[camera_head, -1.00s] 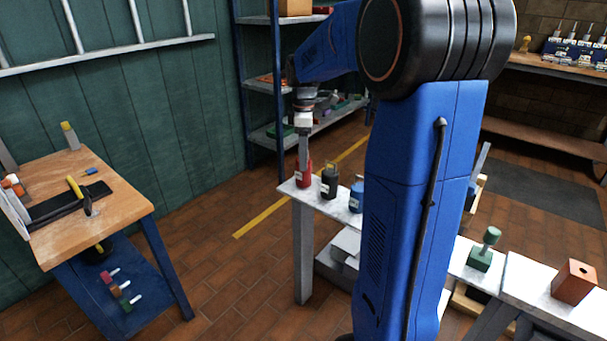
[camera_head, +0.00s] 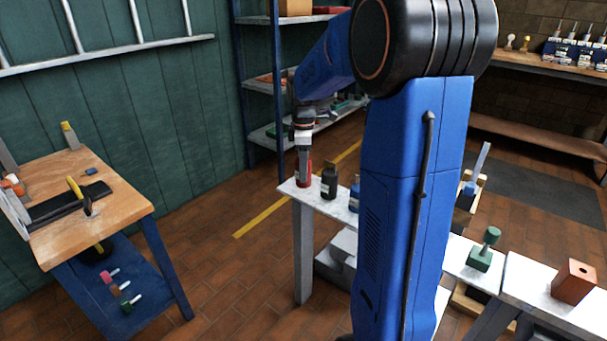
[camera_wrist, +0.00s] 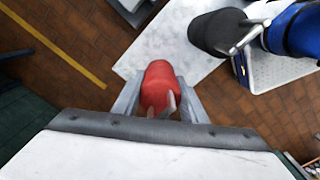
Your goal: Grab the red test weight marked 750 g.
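The red test weight (camera_head: 304,181) stands upright at the far left end of the narrow white table; its marking is not readable. In the wrist view the red weight (camera_wrist: 160,82) lies between the two grey fingers, its metal loop handle toward the palm. My gripper (camera_head: 304,160) is directly above and around it, pointing down. In the wrist view my gripper (camera_wrist: 158,85) looks open, one finger on each side of the weight. Any contact is hard to make out.
A black weight (camera_head: 329,182) and a blue weight (camera_head: 354,195) stand beside the red one; they also show upper right in the wrist view. My blue arm hides the table's middle. A wooden workbench (camera_head: 125,205) stands left, with clear floor between.

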